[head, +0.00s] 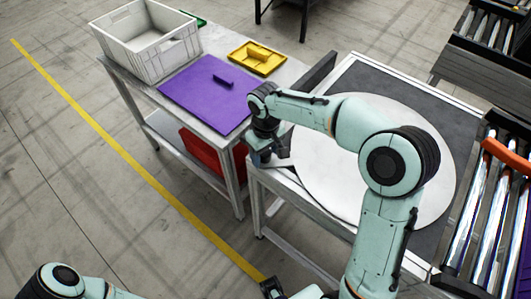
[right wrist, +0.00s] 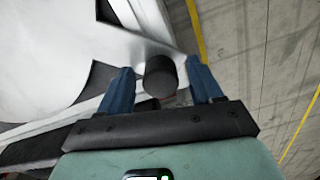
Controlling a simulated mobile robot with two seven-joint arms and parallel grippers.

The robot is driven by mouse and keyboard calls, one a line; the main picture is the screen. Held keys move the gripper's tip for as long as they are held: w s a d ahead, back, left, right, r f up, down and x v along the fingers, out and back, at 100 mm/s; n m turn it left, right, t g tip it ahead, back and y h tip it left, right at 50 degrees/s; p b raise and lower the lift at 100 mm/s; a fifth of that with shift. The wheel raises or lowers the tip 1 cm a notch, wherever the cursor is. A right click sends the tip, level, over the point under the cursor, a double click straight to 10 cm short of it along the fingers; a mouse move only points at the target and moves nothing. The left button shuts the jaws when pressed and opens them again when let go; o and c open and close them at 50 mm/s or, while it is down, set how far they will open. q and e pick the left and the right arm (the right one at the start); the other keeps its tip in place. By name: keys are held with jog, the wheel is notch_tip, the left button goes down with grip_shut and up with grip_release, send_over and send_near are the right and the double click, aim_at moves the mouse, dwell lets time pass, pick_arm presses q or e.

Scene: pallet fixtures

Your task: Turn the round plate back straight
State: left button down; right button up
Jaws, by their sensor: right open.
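The round plate (head: 325,165) is a large pale disc on a dark-topped table, partly covered by my right arm. A tab of the plate narrows toward the table's left corner and also shows in the right wrist view (right wrist: 140,45). A dark round knob (right wrist: 160,76) stands at the tab's end. My right gripper (head: 268,158) is at that corner. Its open blue fingers (right wrist: 163,85) are on either side of the knob, with gaps visible. A dark piece, seemingly my left gripper (head: 272,288), is cut off at the bottom edge.
A second table at left holds a purple panel (head: 207,95) with a handle, a white crate (head: 148,45) and a yellow tray (head: 256,59). A red container (head: 205,153) sits on its lower shelf. Roller conveyors (head: 490,215) stand at right. The floor at left is clear.

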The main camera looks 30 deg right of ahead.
jog(key=shift+f, duration=0.15)
grip_shut()
